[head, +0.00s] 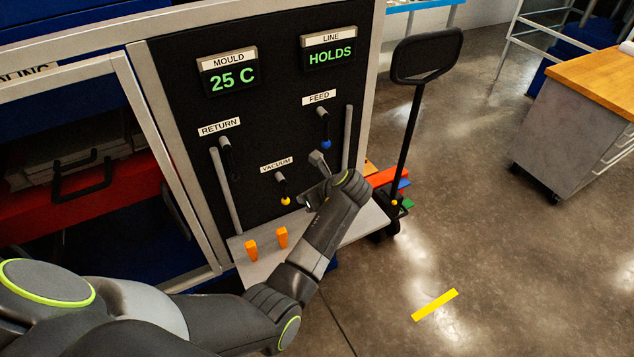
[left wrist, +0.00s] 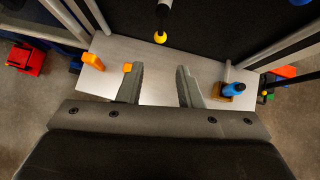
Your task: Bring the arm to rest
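My left arm reaches in from the lower left in the head view. Its gripper (head: 311,180) is above the grey shelf at the foot of the black panel (head: 265,105), right of the yellow-tipped VACUUM lever (head: 283,190). In the left wrist view the two fingers (left wrist: 161,82) stand apart with only bare shelf (left wrist: 160,62) between them, so the gripper is open and empty. The yellow lever tip also shows ahead of the fingers (left wrist: 160,38). My right gripper is in neither view.
Two orange pegs (head: 251,250) (head: 282,237) stand on the shelf. A blue object (left wrist: 238,88) is at its right end. The blue-tipped FEED lever (head: 325,130) and RETURN lever (head: 226,150) project from the panel. A pallet-truck handle (head: 427,58) stands right; open floor lies beyond.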

